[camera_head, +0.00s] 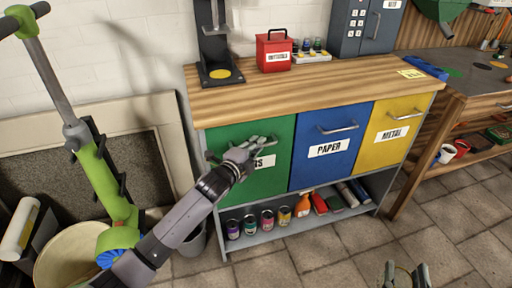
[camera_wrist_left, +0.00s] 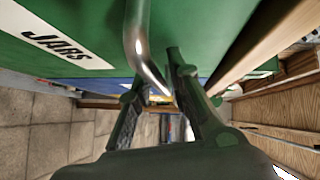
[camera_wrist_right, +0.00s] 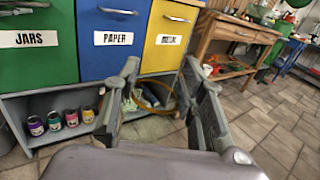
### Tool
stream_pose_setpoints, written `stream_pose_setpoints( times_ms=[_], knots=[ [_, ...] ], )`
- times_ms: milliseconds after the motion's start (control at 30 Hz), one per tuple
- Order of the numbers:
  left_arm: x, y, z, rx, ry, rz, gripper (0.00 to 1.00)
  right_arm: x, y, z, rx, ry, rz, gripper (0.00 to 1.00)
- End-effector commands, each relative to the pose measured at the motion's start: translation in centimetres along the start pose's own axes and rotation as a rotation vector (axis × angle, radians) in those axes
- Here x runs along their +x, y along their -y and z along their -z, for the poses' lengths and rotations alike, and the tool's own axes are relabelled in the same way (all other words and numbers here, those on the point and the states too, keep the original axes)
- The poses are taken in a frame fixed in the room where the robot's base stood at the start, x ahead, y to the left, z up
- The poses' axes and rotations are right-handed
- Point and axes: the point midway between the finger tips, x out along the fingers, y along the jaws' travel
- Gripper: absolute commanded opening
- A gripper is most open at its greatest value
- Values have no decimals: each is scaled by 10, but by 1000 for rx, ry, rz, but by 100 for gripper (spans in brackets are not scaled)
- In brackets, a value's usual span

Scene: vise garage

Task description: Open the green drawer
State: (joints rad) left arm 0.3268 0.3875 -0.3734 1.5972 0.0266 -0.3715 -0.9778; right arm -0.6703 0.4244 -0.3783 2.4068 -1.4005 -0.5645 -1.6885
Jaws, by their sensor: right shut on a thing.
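The green drawer (camera_head: 276,180) is at the left of the cabinet and looks closed, its front level with the blue one. Its JARS label is partly hidden by my left gripper (camera_head: 240,155). In the left wrist view the metal handle (camera_wrist_left: 140,50) reaches between the fingers of my left gripper (camera_wrist_left: 155,92). These fingers are apart, and I cannot tell whether they touch the handle. My right gripper (camera_head: 404,275) is low in front of the cabinet, shut on a thin amber ring (camera_wrist_right: 157,95), which shows between its fingers in the right wrist view.
The blue PAPER drawer (camera_head: 329,124) and yellow METAL drawer (camera_head: 390,155) are closed beside it. Several cans (camera_head: 267,221) and bottles stand on the shelf below. A red box (camera_head: 273,54) is on top. A wooden workbench (camera_head: 458,100) stands at right. Tiled floor in front is open.

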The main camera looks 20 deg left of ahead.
Motion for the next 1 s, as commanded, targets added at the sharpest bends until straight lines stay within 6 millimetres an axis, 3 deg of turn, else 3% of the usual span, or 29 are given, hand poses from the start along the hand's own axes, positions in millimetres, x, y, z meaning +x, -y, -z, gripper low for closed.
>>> stream_pose_setpoints(
  times_ms=[167, 433, 1000],
  knots=[
    [0, 0, 0, 0, 0, 0, 18, 0, 0, -1, 0, 1, 0, 0],
    [0, 0, 0, -1, 0, -1, 0, 0, 0, -1, 0, 1, 0, 0],
    [0, -1, 0, 1, 1, -3, 0, 0, 0, -1, 0, 1, 0, 0]
  ],
)
